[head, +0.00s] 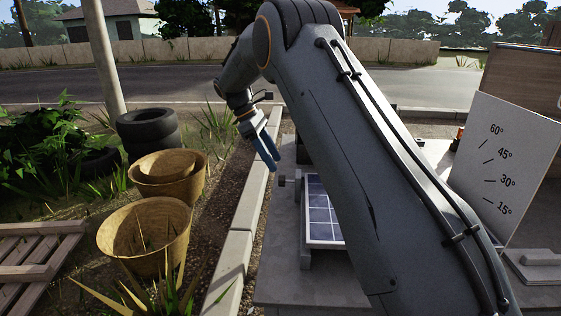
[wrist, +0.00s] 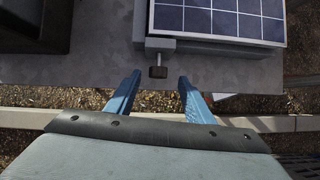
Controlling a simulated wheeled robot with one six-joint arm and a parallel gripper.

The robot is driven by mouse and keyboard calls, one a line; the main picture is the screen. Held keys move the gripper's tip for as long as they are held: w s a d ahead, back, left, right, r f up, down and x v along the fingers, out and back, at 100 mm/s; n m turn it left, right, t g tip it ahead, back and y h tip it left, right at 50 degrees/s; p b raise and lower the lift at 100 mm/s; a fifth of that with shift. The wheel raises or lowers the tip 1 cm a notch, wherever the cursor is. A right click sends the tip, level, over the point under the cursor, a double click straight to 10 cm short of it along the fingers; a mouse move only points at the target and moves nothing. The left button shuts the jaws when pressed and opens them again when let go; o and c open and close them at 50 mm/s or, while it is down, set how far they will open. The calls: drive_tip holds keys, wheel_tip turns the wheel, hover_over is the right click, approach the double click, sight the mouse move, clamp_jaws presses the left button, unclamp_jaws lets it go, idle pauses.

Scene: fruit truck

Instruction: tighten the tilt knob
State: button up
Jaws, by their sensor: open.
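The tilt knob (wrist: 158,72) is a small dark block on a short stem at the edge of the solar panel's grey mount. In the wrist view it shows between the tips of my open blue gripper (wrist: 160,78), with a gap on each side. In the head view the knob (head: 281,180) sticks out left of the panel, and my gripper (head: 272,160) points down just above it. The jaws are empty; I cannot tell whether they touch the knob. The blue gridded solar panel (head: 321,210) is partly hidden behind my arm.
A white board (head: 505,165) marked 15° to 60° stands at the right. A grey bench top (head: 275,280) bears the panel. A concrete kerb (head: 240,230) runs left of it. Woven baskets (head: 150,235) and stacked tyres (head: 147,130) stand farther left.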

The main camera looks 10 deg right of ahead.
sight(287, 181)
drive_tip(key=shift+n+y, duration=0.4)
drive_tip(key=shift+y, duration=0.2)
drive_tip(key=shift+w+p+x, duration=0.15)
drive_tip(key=shift+p+x, duration=0.7)
drive_tip(key=shift+x, duration=0.9)
drive_tip(key=shift+w+p+x, duration=0.15)
drive_tip(key=shift+p+x, duration=0.7)
drive_tip(key=shift+x, duration=0.9)
drive_tip(key=shift+a+f, duration=0.1)
drive_tip(key=c, duration=1)
drive_tip(key=shift+c, duration=0.2)
